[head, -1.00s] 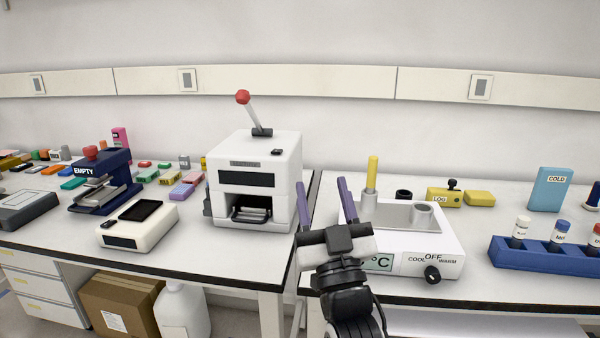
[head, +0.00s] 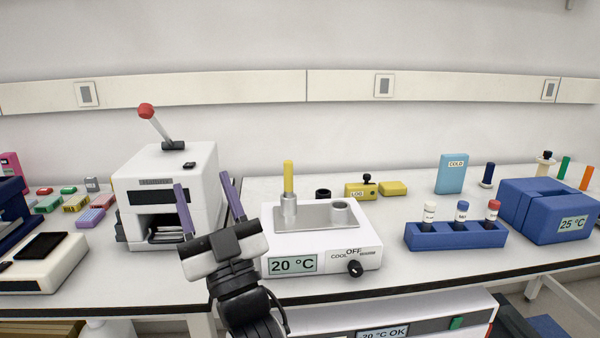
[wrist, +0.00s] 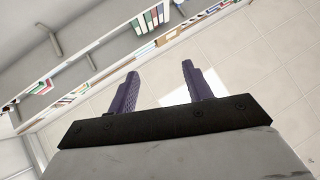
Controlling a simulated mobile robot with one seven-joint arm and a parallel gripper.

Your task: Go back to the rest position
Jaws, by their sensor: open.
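My gripper (head: 208,211) is open and empty, with its two purple fingers spread and pointing up. In the head view it shows in front of the white lever machine (head: 165,195) and left of the white block device (head: 325,230), which reads 20 °C. I cannot tell its exact distance from them. In the wrist view my gripper (wrist: 158,92) shows both fingers apart with nothing between them. Behind them are floor tiles and shelves.
A blue rack (head: 455,235) with several capped tubes and a blue 25 °C box (head: 550,208) stand on the right bench. Yellow LOG items (head: 361,190) and a light-blue COLD box (head: 451,174) are behind. Bookshelves (wrist: 150,45) appear in the wrist view.

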